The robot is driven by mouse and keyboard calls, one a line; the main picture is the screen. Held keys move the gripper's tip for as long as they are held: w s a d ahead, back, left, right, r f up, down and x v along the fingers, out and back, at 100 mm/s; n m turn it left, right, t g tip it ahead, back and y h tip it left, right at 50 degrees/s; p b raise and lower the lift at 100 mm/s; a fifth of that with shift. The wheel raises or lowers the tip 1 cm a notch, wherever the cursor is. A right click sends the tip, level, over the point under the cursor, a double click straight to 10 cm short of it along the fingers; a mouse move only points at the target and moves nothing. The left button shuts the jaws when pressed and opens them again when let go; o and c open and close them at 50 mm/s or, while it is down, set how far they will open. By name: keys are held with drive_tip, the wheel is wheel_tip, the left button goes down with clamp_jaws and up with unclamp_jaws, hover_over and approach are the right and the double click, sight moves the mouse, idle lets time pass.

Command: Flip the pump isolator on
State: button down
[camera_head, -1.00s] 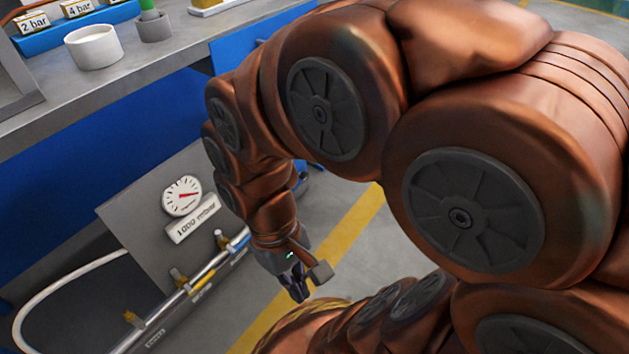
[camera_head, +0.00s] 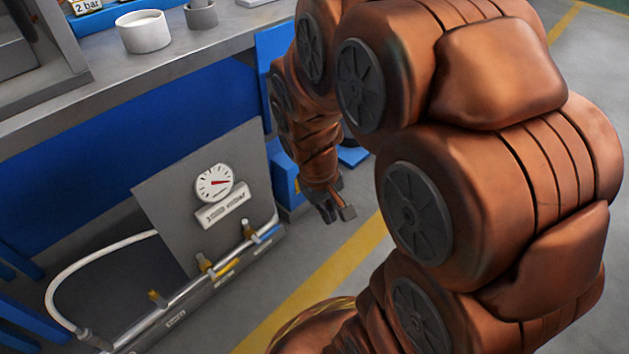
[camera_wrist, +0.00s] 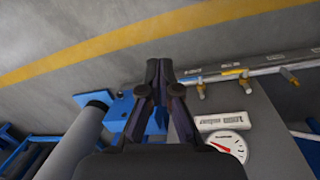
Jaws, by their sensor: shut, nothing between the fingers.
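A metal pipe (camera_head: 184,292) with several small brass-coloured valve handles runs low along the front of a grey panel. One valve (camera_head: 247,229) stands near the pipe's blue band at the right, another (camera_head: 205,262) at a yellow band, and a third (camera_head: 155,298) further left. I cannot read which is the pump isolator. The pipe (camera_wrist: 268,69) and a valve (camera_wrist: 199,87) show right of my fingers in the wrist view. My gripper (camera_head: 331,214) is shut and empty, right of the pipe's right end and apart from it. Its fingers also show in the wrist view (camera_wrist: 160,68).
A round gauge (camera_head: 214,182) and a label plate (camera_head: 221,207) sit on the grey panel (camera_head: 165,195). A white hose (camera_head: 62,280) curves at the left. The workbench (camera_head: 190,60) overhangs behind. Open floor with a yellow line (camera_head: 330,270) lies in front.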

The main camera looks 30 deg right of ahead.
drive_tip(key=w+d+f+n+t+h, duration=0.1)
drive_tip(key=w+d+f+t, duration=0.1)
drive_tip(key=w+d+f, duration=0.35)
drive_tip(key=w+d+f+t, duration=0.2)
drive_tip(key=w+d, duration=0.6)
drive_tip(key=w, duration=0.1)
drive_tip(key=w+d+f+n+t+h, duration=0.1)
drive_tip(key=w+d+f+t, duration=0.1)
drive_tip(key=w+d+f, duration=0.35)
drive_tip(key=w+d+f+n+t+y, duration=0.1)
drive_tip(key=w+d+f+t+y, duration=0.15)
drive_tip(key=w+d+f, duration=0.4)
drive_tip(key=s+a+f+t+y, duration=0.1)
drive_tip(key=a+f+t+y, duration=0.3)
drive_tip(key=f+t, duration=0.3)
drive_tip(key=shift+s+f, duration=0.15)
drive_tip(key=shift+s, duration=0.2)
drive_tip(key=shift+y, duration=0.25)
